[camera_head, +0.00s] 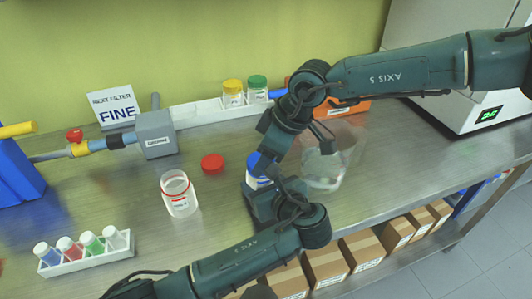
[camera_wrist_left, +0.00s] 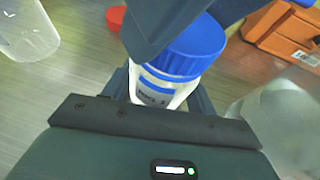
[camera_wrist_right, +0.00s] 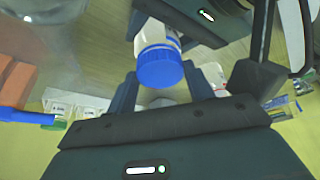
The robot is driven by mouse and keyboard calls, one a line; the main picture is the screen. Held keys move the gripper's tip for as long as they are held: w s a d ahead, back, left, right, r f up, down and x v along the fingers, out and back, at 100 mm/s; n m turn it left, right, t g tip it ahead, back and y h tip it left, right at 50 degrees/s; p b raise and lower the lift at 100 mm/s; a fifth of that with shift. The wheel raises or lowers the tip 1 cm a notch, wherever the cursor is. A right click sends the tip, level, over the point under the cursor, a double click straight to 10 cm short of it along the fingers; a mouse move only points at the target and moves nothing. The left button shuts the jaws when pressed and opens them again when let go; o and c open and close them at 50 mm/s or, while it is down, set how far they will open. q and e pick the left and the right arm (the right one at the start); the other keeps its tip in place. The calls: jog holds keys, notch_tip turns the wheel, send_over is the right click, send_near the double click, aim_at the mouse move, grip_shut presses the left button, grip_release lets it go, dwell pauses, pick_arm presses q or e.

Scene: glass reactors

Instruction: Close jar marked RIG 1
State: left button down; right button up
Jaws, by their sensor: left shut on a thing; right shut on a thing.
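A white jar (camera_head: 254,183) with a blue lid (camera_head: 256,164) stands on the bench. In the left wrist view the jar's label (camera_wrist_left: 157,90) seems to read RIG 1, and the blue lid (camera_wrist_left: 192,47) sits on its top. My left gripper (camera_head: 262,192) is shut around the jar body, low down. My right gripper (camera_head: 268,160) reaches down from above and is shut on the blue lid, which also shows in the right wrist view (camera_wrist_right: 160,68). The gripper parts hide some of the jar. Whether the lid is tight cannot be told.
An open jar with a red ring (camera_head: 180,196) and a loose red lid (camera_head: 212,164) stand to the left. A clear glass vessel (camera_head: 323,168) is close on the right. A vial rack (camera_head: 90,262) is front left. An orange box (camera_head: 345,108) is behind.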

jog(key=o, duration=0.9)
jog(key=shift+o, duration=0.2)
jog(key=shift+r, duration=2.3)
jog(key=shift+c, duration=0.4)
